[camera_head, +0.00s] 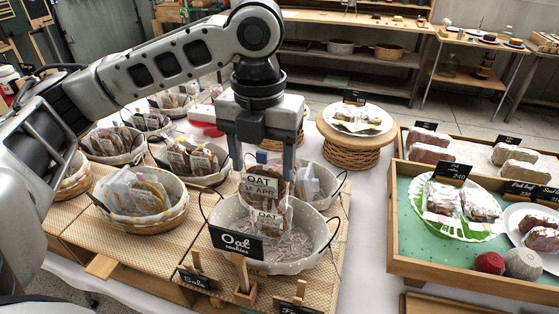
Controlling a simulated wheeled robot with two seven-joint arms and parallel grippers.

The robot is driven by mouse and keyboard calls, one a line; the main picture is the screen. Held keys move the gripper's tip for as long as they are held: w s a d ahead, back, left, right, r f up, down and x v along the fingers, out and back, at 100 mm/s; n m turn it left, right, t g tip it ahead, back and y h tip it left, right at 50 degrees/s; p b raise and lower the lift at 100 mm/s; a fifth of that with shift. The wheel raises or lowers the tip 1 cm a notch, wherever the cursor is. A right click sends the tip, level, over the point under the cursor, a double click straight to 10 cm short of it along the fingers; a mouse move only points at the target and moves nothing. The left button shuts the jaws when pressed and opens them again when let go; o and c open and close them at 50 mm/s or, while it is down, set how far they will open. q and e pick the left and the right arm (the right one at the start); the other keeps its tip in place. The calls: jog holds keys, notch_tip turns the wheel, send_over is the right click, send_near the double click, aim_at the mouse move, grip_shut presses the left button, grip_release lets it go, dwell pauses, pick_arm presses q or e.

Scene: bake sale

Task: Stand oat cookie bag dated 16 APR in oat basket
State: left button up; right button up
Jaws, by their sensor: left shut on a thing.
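My left gripper (263,158) comes down from above and is shut on the top of an oat cookie bag (262,184). The bag hangs upright, with a pale label reading OAT and a date line ending in APR; the day number is too small to read surely. It is over the oat basket (318,236), a pale lined basket with dark handles and a black "Oat cookies" sign (236,242) in front. A second oat bag (268,219) stands in the basket, just below and partly behind the held one. My right gripper is out of view.
Crinkled clear filler (290,245) lies in the oat basket, with bare room at its right. Other baskets of bags (142,197) stand close at left and behind. A round wicker stand (352,150) is behind right. A wooden tray (402,240) with cakes is at right.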

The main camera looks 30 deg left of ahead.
aim_at(261, 205)
pick_arm(q)
jog(key=f, duration=0.2)
jog(key=s+f, duration=0.1)
jog(key=shift+s+f, duration=0.1)
jog(key=shift+f, duration=0.75)
notch_tip(261, 205, down, 5)
jog(key=shift+r, duration=0.2)
jog(key=shift+f, duration=1.35)
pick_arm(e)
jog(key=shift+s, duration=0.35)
pick_arm(q)
jog(key=shift+f, duration=0.55)
jog(key=o, duration=0.8)
jog(key=shift+r, duration=6.1)
